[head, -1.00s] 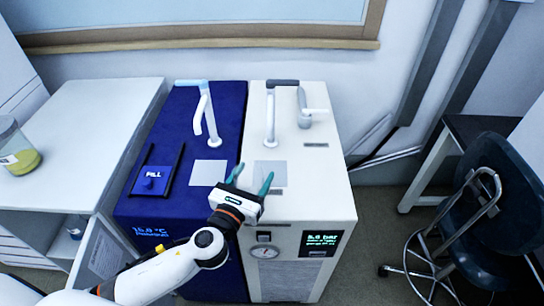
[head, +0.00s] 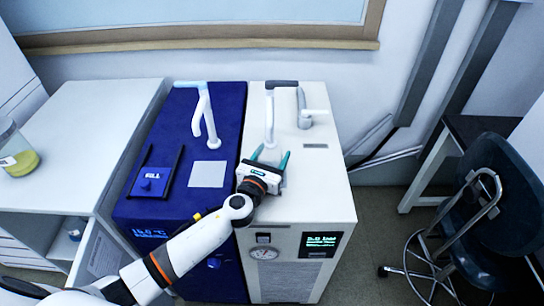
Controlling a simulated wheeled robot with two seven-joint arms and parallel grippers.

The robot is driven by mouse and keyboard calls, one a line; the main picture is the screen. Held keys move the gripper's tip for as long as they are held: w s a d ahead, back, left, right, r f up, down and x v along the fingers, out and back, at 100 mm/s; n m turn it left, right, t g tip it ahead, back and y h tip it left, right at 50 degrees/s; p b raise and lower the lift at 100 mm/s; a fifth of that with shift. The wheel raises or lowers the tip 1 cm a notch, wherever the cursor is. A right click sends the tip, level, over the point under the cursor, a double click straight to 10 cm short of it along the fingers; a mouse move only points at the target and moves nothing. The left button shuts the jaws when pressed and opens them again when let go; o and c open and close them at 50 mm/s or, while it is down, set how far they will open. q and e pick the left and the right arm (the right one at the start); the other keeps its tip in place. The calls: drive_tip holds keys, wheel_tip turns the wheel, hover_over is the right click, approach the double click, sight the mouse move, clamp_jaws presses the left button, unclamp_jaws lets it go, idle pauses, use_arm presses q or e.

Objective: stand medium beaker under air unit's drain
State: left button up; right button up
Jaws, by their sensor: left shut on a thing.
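The air unit (head: 325,200) is the cream cabinet with a pressure gauge and a bar display on its front. Its drain (head: 270,118) is a thin white down-pipe on top, under a grey arm. My left gripper (head: 271,158) is over the air unit's top, just in front of the drain pipe, fingers pointing to the back. Its teal fingers are apart, shut on the medium beaker, whose clear glass hardly shows between them. A grey square pad below is mostly hidden by the gripper. I cannot tell whether the beaker touches the top. My right gripper is out of view.
A blue unit (head: 225,115) with a white spout (head: 203,115), a grey pad (head: 208,174) and a FILL flap (head: 150,183) stands left of the air unit. A beaker with yellow liquid (head: 22,160) is on the white counter (head: 85,125). A chair (head: 490,210) stands right.

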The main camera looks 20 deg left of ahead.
use_arm(q)
drive_tip(key=shift+f, duration=0.15)
drive_tip(key=o, duration=1.1)
drive_tip(key=shift+s+r, duration=0.1)
drive_tip(key=shift+r, duration=0.2)
drive_tip(key=s, duration=0.3)
drive_tip(key=s+a, duration=0.1)
drive_tip(key=s, duration=0.3)
drive_tip(key=s+b, duration=0.1)
drive_tip(key=s, duration=0.2)
drive_tip(key=shift+s+a+f, duration=0.15)
drive_tip(key=shift+s, duration=0.8)
